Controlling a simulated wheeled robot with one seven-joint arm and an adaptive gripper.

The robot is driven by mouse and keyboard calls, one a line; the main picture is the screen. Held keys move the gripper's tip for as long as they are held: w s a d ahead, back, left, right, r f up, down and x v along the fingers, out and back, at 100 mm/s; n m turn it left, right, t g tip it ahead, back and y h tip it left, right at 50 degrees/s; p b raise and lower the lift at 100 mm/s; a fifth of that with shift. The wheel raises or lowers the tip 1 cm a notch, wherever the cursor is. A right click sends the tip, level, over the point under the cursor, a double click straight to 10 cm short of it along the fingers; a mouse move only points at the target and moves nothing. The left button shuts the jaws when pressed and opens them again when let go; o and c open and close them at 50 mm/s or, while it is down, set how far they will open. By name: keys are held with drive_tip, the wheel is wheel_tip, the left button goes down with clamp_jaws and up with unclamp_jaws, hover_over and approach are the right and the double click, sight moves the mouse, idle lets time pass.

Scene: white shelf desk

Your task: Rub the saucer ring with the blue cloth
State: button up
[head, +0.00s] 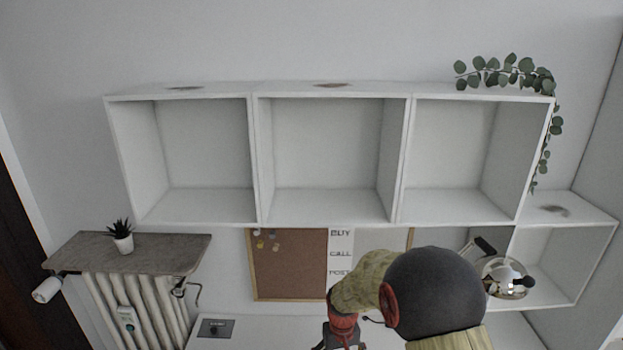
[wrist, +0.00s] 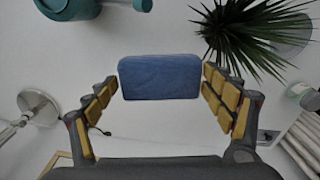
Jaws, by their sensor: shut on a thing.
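My gripper (wrist: 161,80) is shut on the blue cloth (wrist: 159,77), a folded block held between the yellow-padded fingers in the wrist view. The cloth does not show in the head view, where my arm covers the lower middle. Three flat marks show in the head view: a greyish one (head: 185,88) on the shelf top at left, a reddish-brown one (head: 333,85) on the shelf top at middle, and a grey one (head: 553,210) on the lower right shelf. I cannot tell which is the saucer ring. The cloth's contact with any surface cannot be told.
Trailing leaves (head: 510,75) hang at the right, above a shiny lamp (head: 507,278). A corkboard (head: 287,264) is below. In the wrist view, a spiky plant (wrist: 245,35) and a teal object (wrist: 70,8) stand near the cloth.

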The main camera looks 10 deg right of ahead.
wheel_tip(320, 180, up, 30)
drive_tip(key=p, duration=2.8)
drive_tip(key=shift+f, duration=0.15)
